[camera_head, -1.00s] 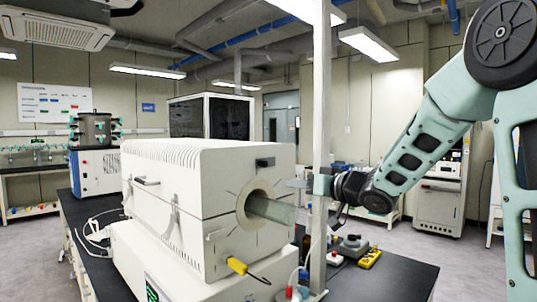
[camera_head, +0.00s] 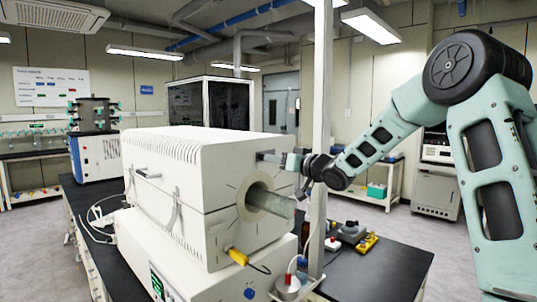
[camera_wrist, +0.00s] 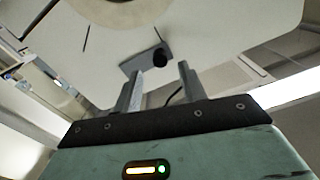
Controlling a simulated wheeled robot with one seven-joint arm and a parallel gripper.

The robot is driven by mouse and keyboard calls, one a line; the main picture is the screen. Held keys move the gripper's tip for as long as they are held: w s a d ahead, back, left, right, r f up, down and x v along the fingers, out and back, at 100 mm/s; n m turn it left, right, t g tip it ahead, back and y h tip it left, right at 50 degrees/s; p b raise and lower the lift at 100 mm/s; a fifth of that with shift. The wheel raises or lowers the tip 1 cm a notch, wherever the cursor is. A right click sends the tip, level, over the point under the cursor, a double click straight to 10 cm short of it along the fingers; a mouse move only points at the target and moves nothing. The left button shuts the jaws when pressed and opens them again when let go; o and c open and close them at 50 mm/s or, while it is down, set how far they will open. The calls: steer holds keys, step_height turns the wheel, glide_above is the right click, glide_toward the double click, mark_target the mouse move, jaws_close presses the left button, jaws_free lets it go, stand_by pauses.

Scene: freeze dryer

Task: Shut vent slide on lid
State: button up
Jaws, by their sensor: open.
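The vent slide is a small dark plate (camera_head: 262,155) on the upper right of the white furnace's end face, above its round opening. In the wrist view it appears as a grey plate (camera_wrist: 139,58) with a round black knob (camera_wrist: 160,57) at one end. My gripper (camera_head: 279,158) is close to this face at the height of the slide, partly covering it in the head view. In the wrist view its two fingers (camera_wrist: 160,68) are apart and empty, with the knob showing between and beyond their tips. I cannot tell whether they touch it.
The white furnace (camera_head: 180,160) stands on a black bench (camera_head: 375,275). A glass tube (camera_head: 280,206) sticks out of its round opening, below my gripper. A pale upright post (camera_head: 319,130) stands close to my wrist. Small devices (camera_head: 352,232) lie on the bench at right.

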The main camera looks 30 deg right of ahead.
mark_target(271, 153)
steer(key=shift+p+x, duration=0.5)
steer(key=shift+x, duration=1.55)
steer(key=shift+c, duration=0.3)
jaws_close()
steer(key=d, duration=0.1)
steer(key=w+d+p, duration=0.1)
steer(key=d, duration=0.1)
steer(key=d+p, duration=0.1)
steer(key=shift+w+d+r, duration=0.15)
steer(key=shift+w+d, duration=0.1)
steer(key=shift+d, duration=0.35)
steer(key=shift+o, duration=0.3)
jaws_free()
steer(key=shift+w+d, duration=0.1)
steer(key=shift+f, duration=0.2)
